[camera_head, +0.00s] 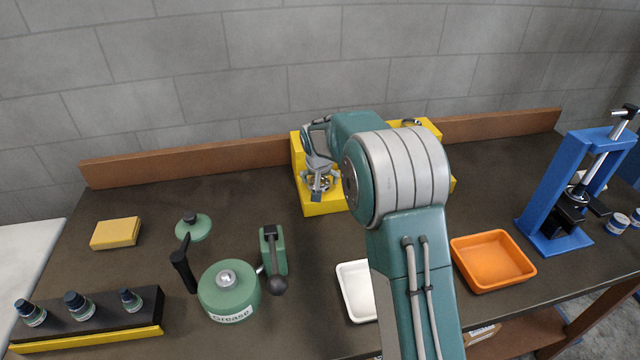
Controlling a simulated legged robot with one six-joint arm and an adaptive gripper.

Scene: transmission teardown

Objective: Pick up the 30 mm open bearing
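My gripper (319,190) points down over the left part of a yellow holder (311,208) at the back of the table. A small metallic ring-like part (322,182) shows at my fingertips, partly covered by them. It may be a bearing, but its size and type cannot be read. I cannot tell whether the fingers are closed on it or only around it. Another dark ring-like part (412,122) shows on the holder's right end. My arm hides the middle of the holder.
A green grease pot (229,291), its lid (193,228), a yellow block (115,233) and a bottle rack (90,325) stand left. A white tray (357,290) is partly behind my arm. An orange tray (492,261) and blue press (553,190) stand right.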

